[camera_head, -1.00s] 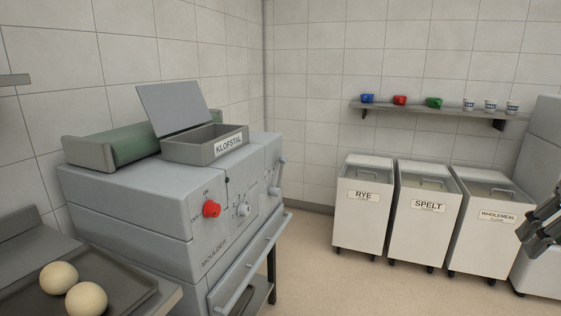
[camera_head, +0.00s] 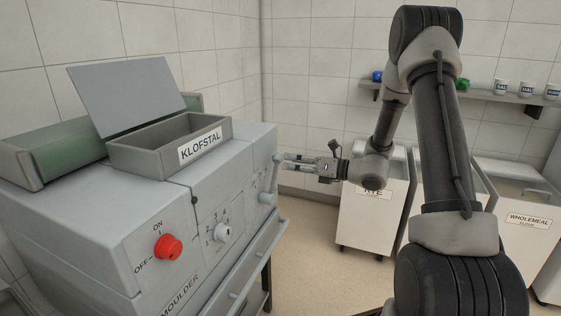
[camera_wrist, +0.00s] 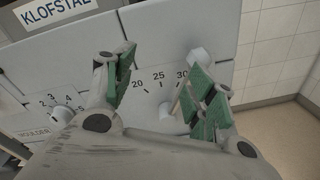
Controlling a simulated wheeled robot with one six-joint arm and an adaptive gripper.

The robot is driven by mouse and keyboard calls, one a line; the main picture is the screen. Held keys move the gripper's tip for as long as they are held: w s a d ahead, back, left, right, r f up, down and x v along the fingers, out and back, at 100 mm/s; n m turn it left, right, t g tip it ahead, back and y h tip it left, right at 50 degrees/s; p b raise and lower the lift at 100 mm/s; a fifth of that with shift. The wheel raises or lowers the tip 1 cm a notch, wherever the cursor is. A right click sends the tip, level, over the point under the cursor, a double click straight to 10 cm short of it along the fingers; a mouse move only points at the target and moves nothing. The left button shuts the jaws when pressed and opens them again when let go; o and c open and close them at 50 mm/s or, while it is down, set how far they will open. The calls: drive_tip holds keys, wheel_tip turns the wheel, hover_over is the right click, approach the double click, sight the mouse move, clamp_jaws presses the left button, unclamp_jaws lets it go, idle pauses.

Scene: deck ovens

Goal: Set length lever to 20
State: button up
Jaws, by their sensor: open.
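The length lever's pale knob (camera_wrist: 200,60) shows in the wrist view just up and right of the 30 mark on a scale (camera_wrist: 158,79) reading 20, 25 and 30. Its lower part is partly hidden by my right finger. In the head view the lever knob (camera_head: 277,158) stands out at the far end of the grey moulder's front (camera_head: 215,200). My gripper (camera_wrist: 162,88) is open and empty, its fingers either side of the scale numbers in the wrist view. In the head view my gripper (camera_head: 287,162) is close to the knob; I cannot tell whether it touches.
The red on/off knob (camera_head: 168,247) and a small numbered dial (camera_head: 222,232) sit nearer on the same front. A KLOFSTAL box (camera_head: 150,155) stands on top. A rail (camera_head: 250,270) runs below. Flour bins (camera_head: 365,225) stand behind my arm.

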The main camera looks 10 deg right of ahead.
sight(282, 160)
drive_tip(key=w+f+m, duration=0.1)
drive_tip(key=w, duration=0.2)
drive_tip(key=w+a+f+m+t+h, duration=0.1)
drive_tip(key=w, duration=0.2)
drive_tip(key=w+a+m+t, duration=0.1)
drive_tip(key=w, duration=0.2)
drive_tip(key=shift+a+f+m+h, duration=0.15)
drive_tip(key=shift+f+m+h, duration=0.15)
drive_tip(key=shift+f, duration=0.1)
clamp_jaws()
